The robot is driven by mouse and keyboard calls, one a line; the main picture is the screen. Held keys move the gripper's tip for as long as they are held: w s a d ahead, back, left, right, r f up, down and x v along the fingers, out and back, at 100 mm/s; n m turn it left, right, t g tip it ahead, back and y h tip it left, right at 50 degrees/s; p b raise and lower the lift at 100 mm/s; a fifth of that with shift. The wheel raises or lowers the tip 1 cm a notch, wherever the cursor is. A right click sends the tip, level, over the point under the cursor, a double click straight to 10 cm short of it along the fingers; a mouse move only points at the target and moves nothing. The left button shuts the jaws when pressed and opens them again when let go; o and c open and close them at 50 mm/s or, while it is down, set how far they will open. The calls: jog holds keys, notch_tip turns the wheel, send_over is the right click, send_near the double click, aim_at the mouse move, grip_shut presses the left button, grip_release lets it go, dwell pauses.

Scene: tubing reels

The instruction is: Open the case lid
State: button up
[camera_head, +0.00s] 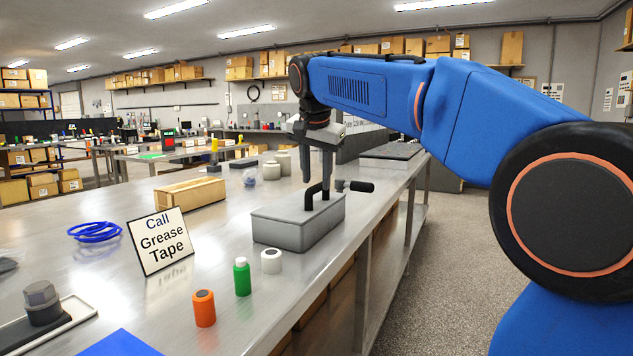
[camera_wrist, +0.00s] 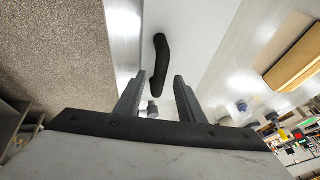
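The case is a grey rectangular box (camera_head: 290,232) on the steel bench, its lid down on it. A bent black handle (camera_head: 318,192) stands on top; it also shows in the wrist view (camera_wrist: 161,58), against the pale lid (camera_wrist: 205,35). My gripper (camera_head: 317,178) points down over the case, its fingers around the height of the handle's top. In the wrist view my gripper (camera_wrist: 160,76) is open, and the handle appears in the gap between the two fingers. I cannot tell whether either finger touches it.
A black-ended cylinder (camera_head: 361,187) shows just behind the case. A white jar (camera_head: 271,262), green bottle (camera_head: 242,278) and orange jar (camera_head: 204,309) stand in front. A sign (camera_head: 160,241), blue coil (camera_head: 94,232) and wooden box (camera_head: 190,194) are left. The bench's right edge is close to the case.

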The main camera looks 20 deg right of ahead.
jog(key=shift+x, duration=0.9)
grip_shut()
